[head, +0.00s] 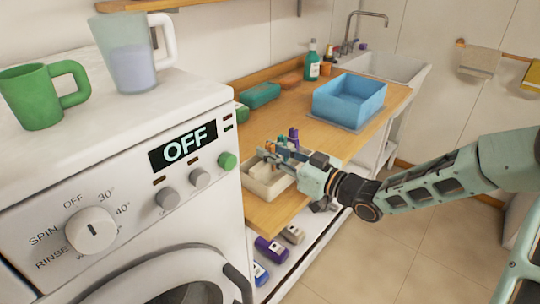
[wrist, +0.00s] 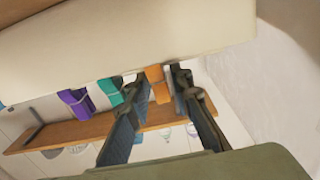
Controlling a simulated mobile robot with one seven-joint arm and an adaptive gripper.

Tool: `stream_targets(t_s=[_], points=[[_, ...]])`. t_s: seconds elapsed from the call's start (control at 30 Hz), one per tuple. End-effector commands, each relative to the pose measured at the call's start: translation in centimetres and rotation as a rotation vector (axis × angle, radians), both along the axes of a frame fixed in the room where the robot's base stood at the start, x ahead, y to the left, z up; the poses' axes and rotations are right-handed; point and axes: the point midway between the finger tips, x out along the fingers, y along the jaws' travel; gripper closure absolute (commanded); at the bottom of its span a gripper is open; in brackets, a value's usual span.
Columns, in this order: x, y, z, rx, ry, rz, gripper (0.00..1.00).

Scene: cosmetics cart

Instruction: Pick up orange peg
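The orange peg (wrist: 156,84) is clipped on the rim of a cream box (wrist: 130,40), which fills the top of the wrist view. My gripper (wrist: 161,83) is open, with one finger on each side of the orange peg. A gap shows between the peg and the right finger; whether the left finger touches it I cannot tell. A teal peg (wrist: 109,90) and a purple peg (wrist: 76,102) sit on the same rim to the left. In the head view my gripper (head: 275,152) is at the cream box (head: 263,188) on the wooden counter and hides part of it.
A washing machine (head: 130,200) stands on the left. A blue basin (head: 350,100), a teal container (head: 260,95) and a green bottle (head: 312,66) stand farther back on the counter (head: 285,217). Bottles, one purple (head: 270,250), lie on the shelf below.

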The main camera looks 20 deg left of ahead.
Motion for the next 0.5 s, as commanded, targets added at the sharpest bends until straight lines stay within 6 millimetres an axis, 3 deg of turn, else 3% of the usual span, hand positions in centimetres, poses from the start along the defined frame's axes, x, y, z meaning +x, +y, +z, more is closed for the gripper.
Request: stream_targets(t_s=[0.27, 0.43, 0.5], points=[[0.15, 0.34, 0.01, 0.000, 0.000, -0.001, 0.80], [0.15, 0.32, 0.00, 0.000, 0.000, -0.001, 0.98], [0.14, 0.31, 0.00, 0.000, 0.000, -0.001, 1.00]])
